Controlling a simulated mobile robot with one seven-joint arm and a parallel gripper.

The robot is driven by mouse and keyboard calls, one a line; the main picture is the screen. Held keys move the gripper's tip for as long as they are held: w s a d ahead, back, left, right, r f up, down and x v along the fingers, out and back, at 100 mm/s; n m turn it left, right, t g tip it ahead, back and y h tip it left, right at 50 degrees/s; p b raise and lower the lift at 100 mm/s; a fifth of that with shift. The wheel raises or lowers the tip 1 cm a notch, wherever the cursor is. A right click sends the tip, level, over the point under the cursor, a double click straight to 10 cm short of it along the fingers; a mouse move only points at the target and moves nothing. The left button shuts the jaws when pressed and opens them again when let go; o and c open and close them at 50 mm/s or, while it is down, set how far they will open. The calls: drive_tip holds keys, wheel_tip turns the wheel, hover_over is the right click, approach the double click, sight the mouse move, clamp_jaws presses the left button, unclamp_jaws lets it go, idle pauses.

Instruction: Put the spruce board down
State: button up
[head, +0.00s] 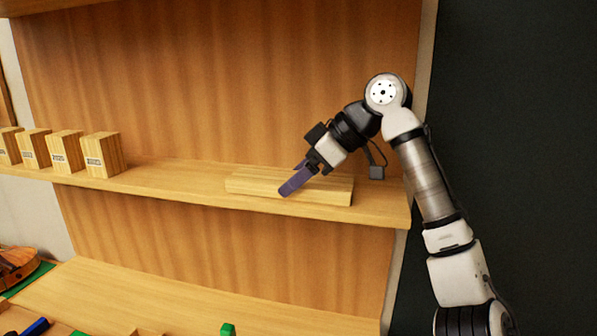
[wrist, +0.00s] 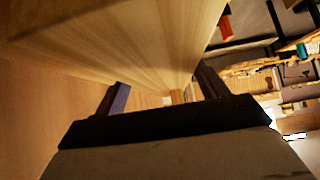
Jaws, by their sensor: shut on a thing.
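The spruce board (head: 322,188) is a long pale wooden block lying lengthwise along the shelf (head: 190,184), near its right end. It looks level and at the shelf surface, though I cannot tell whether it fully rests there. My gripper (head: 293,182) reaches down from the upper right and is shut on the board, with a purple finger across its front face. In the wrist view the board (wrist: 130,50) fills the upper middle between the two fingers of my gripper (wrist: 162,92). The far finger is mostly hidden behind the board in the head view.
Several labelled wooden blocks (head: 102,155) stand on the left of the shelf. The shelf between them and the board is clear. A wooden back panel (head: 230,80) rises behind. Below is a bench (head: 180,290) with a violin (head: 18,266) at left and a green block (head: 228,329).

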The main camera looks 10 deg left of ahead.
drive_tip(key=shift+f, duration=0.15)
drive_tip(key=o, duration=1.2)
drive_tip(key=b+v, duration=0.1)
drive_tip(key=v, duration=1.1)
drive_tip(key=shift+r+b, duration=0.2)
drive_tip(key=shift+b, duration=0.2)
